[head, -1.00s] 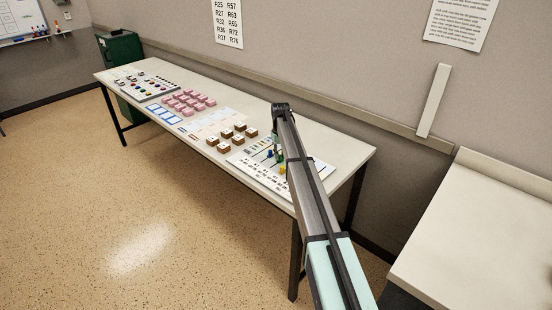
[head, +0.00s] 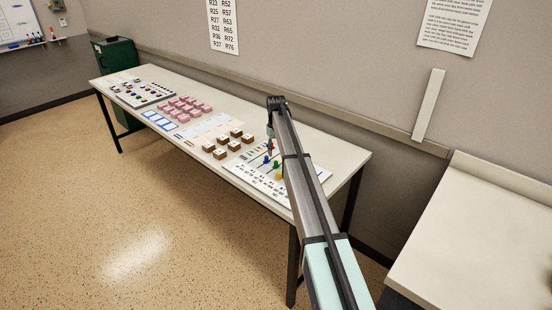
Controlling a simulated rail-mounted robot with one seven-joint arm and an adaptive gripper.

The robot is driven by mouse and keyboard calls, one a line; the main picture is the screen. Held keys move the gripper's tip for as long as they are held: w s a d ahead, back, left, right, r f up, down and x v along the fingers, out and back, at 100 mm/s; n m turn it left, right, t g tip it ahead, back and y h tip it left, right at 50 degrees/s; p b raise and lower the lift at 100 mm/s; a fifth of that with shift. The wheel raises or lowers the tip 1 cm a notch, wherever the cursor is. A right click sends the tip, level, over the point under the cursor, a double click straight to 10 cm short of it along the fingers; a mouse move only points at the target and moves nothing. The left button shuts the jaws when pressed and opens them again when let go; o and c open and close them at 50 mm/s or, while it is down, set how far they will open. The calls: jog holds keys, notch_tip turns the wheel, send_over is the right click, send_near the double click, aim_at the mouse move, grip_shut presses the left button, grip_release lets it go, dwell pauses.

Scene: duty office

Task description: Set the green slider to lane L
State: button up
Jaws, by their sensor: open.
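The slider board (head: 240,173) is a white panel with dark slots and printed marks near the right end of the long table. The green slider (head: 276,163) stands upright on it, close to the left side of my arm. A yellow slider (head: 279,174) stands just nearer, and a blue one (head: 266,160) a little to the left. My gripper (head: 270,151) is open and points down above the far part of the board, apart from the green slider as far as I can see. My arm hides part of the board. The lane letters are too small to read.
Brown blocks (head: 221,153) with white tops stand left of the board on the long table (head: 335,158). Pink blocks (head: 184,105) and a panel of coloured knobs (head: 140,97) lie farther left. A bare counter (head: 475,235) is at the right.

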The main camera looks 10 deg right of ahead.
aim_at(276, 162)
notch_tip(276, 162, up, 6)
jog(key=shift+r, duration=0.15)
dwell(0.4)
